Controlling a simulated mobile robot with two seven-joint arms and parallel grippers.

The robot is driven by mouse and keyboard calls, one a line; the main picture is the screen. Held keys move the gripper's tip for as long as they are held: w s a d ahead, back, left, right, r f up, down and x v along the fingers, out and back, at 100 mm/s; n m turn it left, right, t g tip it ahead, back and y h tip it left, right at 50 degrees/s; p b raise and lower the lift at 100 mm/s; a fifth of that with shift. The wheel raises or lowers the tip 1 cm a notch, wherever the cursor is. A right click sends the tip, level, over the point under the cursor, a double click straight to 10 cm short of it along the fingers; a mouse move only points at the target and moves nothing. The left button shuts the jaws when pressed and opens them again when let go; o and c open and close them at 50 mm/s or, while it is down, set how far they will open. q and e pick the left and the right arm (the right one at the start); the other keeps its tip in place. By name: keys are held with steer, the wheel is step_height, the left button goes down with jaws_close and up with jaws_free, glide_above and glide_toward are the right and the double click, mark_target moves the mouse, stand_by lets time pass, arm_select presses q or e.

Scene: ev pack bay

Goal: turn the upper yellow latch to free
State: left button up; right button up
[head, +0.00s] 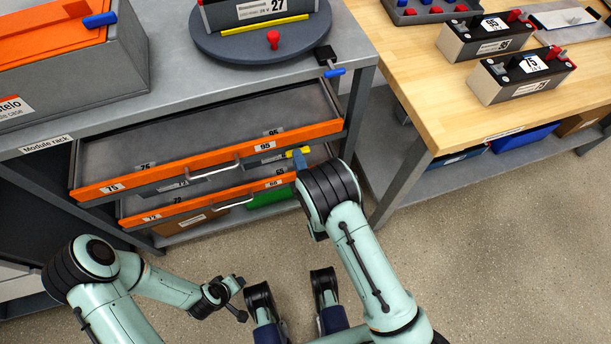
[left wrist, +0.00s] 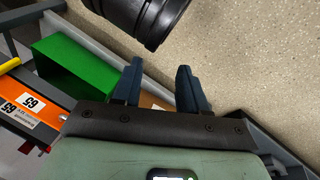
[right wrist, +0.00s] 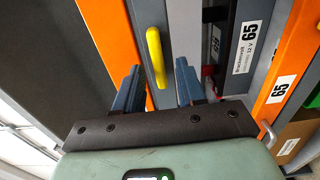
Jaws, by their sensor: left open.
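The upper yellow latch (head: 297,152) is at the right end of the rack, just under the upper orange drawer front. In the right wrist view it is a yellow bar (right wrist: 155,52) on a grey strip. My right gripper (right wrist: 158,70) is open, its blue fingertips on either side of the latch with gaps showing; depth is hard to tell. In the head view the right wrist hides most of that gripper (head: 302,160). My left gripper (head: 241,298) is open and empty, low in front of the rack; its fingers show in the left wrist view (left wrist: 160,85).
The upper drawer (head: 210,132) stands out from the module rack, with a lower orange drawer front (head: 170,213) beneath. A green bin (head: 268,197) sits below. A wooden bench (head: 450,100) with batteries stands at right. The floor in front is open.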

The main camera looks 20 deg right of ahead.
arm_select(q)
steer(key=shift+s+d+r+g+p, duration=0.15)
steer(key=shift+s+d+r+p, duration=0.2)
steer(key=shift+s, duration=0.25)
steer(key=shift+s+d+r+g+p, duration=0.15)
steer(key=shift+s+d+r+p, duration=0.15)
steer(key=shift+s+r, duration=0.2)
arm_select(e)
steer(key=s, duration=1.2)
steer(key=shift+s+d, duration=0.25)
